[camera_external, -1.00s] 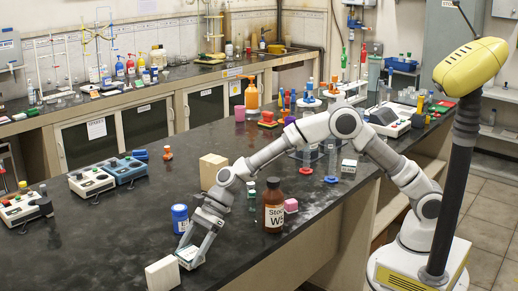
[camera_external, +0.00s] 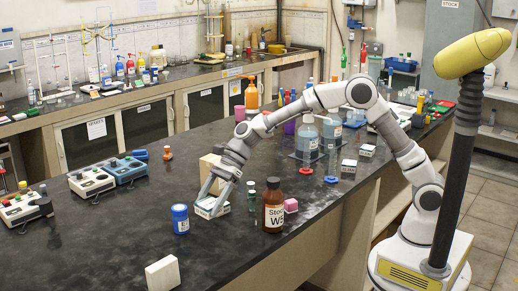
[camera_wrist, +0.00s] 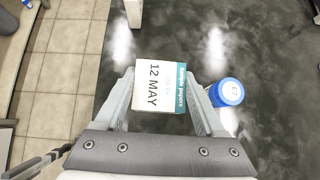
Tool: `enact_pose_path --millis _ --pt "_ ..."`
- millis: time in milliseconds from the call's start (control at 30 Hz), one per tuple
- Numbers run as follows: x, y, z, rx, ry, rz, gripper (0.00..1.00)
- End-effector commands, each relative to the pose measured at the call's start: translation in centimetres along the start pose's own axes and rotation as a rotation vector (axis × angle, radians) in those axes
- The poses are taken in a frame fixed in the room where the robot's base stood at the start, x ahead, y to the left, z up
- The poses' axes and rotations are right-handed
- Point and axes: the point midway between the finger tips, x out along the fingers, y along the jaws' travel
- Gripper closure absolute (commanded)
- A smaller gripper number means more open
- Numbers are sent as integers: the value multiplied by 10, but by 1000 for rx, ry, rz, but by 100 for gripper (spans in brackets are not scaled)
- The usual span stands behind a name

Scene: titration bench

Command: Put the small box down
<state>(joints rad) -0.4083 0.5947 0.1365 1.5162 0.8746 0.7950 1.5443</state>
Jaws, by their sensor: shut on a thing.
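The small box (camera_wrist: 160,88) is white with a teal band and reads "Sample papers" and "12 MAY" in the wrist view. My gripper (camera_wrist: 160,100) is shut on it, one finger along each side. In the external view my gripper (camera_external: 213,200) points down with the small box (camera_external: 211,208) between its fingers, at or just above the dark bench top (camera_external: 110,220). I cannot tell whether the box touches the bench.
A blue-lidded jar (camera_external: 180,220) stands just left of my gripper. A white block (camera_external: 163,274) stands at the front edge.

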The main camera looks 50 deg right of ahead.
Motion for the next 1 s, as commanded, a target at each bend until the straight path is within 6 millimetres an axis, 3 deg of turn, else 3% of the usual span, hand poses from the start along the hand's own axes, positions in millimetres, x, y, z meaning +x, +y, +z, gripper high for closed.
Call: enact_pose_path --millis 133,267,367,533,800,1000 --pt "-8 -8 -6 50 -4 -50 84" --pt "-30 -29 -27 189 -11 -184 84" --pt "-58 -49 -56 348 -19 -337 84" --pt "-119 -72 -121 641 -27 -619 84" --pt "-214 -71 -225 1019 -25 -1001 84" --pt "-272 -68 -281 1209 -10 -1206 84"
